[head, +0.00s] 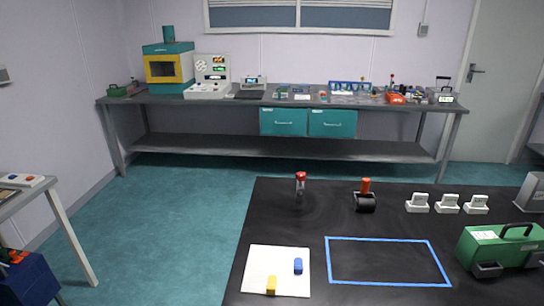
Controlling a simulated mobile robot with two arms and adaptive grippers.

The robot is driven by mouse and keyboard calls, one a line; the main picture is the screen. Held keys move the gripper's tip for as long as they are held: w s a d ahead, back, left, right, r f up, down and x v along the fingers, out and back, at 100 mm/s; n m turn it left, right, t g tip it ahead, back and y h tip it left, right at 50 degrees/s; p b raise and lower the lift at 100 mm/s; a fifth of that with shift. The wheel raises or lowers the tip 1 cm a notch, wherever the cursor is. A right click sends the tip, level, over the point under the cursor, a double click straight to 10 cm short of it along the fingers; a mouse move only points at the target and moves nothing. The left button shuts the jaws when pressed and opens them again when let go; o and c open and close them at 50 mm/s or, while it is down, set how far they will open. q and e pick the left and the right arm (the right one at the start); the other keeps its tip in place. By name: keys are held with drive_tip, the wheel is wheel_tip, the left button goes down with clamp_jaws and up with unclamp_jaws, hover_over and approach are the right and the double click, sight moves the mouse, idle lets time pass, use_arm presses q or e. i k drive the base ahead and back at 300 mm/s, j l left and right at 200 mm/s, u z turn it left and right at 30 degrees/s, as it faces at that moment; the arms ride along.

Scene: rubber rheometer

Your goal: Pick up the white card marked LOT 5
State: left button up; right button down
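Three small white pieces that look like cards or card holders stand in a row at the back right of the black table: the left piece (417,203), the middle piece (447,204) and the right piece (477,205). Their markings are too small to read, so I cannot tell which, if any, says LOT 5. Neither of my grippers is in the head view.
The black table (390,218) bears a red-topped bottle (300,185), a black roller (365,200), a blue-taped rectangle (385,238), a white sheet (262,258) with blue and yellow blocks, and a green machine (500,248). A long grey bench (200,145) stands behind, across open floor.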

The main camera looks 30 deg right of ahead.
sight(478, 201)
drive_tip(key=i+j+u, duration=0.55)
drive_tip(key=u, duration=0.2)
drive_tip(key=i+j+u, duration=0.15)
drive_tip(key=i+u, duration=0.2)
drive_tip(key=i+z, duration=0.5)
drive_tip(key=i+j+z, duration=0.15)
drive_tip(key=i+z, duration=0.35)
drive_tip(key=i+l+z, duration=0.25)
drive_tip(key=i+z, duration=0.65)
drive_tip(key=i, duration=0.25)
drive_tip(key=i+j+z, duration=0.1)
drive_tip(key=i+z, duration=0.3)
drive_tip(key=i, duration=0.15)
drive_tip(key=i+z, duration=0.2)
drive_tip(key=i, duration=0.4)
drive_tip(key=i+j+z, duration=0.2)
drive_tip(key=i, duration=0.4)
drive_tip(key=i+j+z, duration=0.2)
drive_tip(key=i, duration=0.4)
drive_tip(key=i+l+z, duration=0.25)
drive_tip(key=z, duration=0.25)
drive_tip(key=i+l+z, duration=0.1)
drive_tip(key=i+z, duration=0.9)
drive_tip(key=i+j+z, duration=0.2)
drive_tip(key=z, duration=0.25)
drive_tip(key=i, duration=0.05)
